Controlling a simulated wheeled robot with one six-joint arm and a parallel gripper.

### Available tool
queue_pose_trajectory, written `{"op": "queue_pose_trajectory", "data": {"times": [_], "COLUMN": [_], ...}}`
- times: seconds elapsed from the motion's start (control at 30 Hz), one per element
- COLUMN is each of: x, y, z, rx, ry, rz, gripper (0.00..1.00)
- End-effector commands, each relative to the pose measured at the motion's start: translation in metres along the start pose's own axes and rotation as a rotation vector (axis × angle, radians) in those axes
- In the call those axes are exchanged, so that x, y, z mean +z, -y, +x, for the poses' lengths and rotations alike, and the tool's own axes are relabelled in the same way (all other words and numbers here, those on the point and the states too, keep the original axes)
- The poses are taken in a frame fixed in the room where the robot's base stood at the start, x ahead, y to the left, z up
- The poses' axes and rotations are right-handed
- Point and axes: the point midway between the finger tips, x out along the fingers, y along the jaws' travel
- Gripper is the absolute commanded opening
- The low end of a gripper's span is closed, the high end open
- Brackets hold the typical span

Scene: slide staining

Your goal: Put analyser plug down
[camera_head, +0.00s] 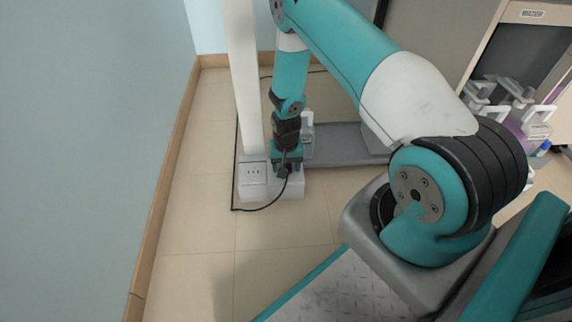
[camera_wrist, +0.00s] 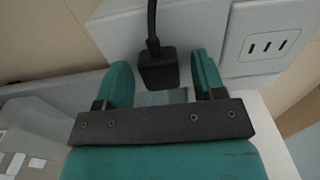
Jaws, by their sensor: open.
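The analyser plug (camera_head: 283,171) is a small black plug with a black cable, low by the white socket box at the foot of the white post. In the wrist view the plug (camera_wrist: 158,70) sits between my two teal fingers, with its cable running up out of the picture. My gripper (camera_wrist: 161,80) is open, with a gap between each finger and the plug. In the head view my gripper (camera_head: 286,158) points down at the box. Whether the plug is seated in a socket is hidden.
The white socket box (camera_head: 252,190) has a visible three-slot socket (camera_wrist: 268,46) beside the plug. The black cable (camera_head: 236,195) loops over the floor. A grey base plate (camera_head: 340,145) lies right of the box. Open tiled floor (camera_head: 200,215) lies left.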

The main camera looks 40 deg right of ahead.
Motion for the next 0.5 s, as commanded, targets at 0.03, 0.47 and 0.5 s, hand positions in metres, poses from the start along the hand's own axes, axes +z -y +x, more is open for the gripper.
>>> {"op": "queue_pose_trajectory", "data": {"times": [0.03, 0.47, 0.5], "x": [0.0, -0.001, -0.001], "y": [0.0, 0.0, 0.0], "z": [-0.005, -0.097, -0.104], "rx": [0.0, -0.001, -0.001], "ry": [-0.001, -0.002, -0.002], "rz": [0.0, 0.0, 0.0], "gripper": [0.63, 0.63, 0.63]}}
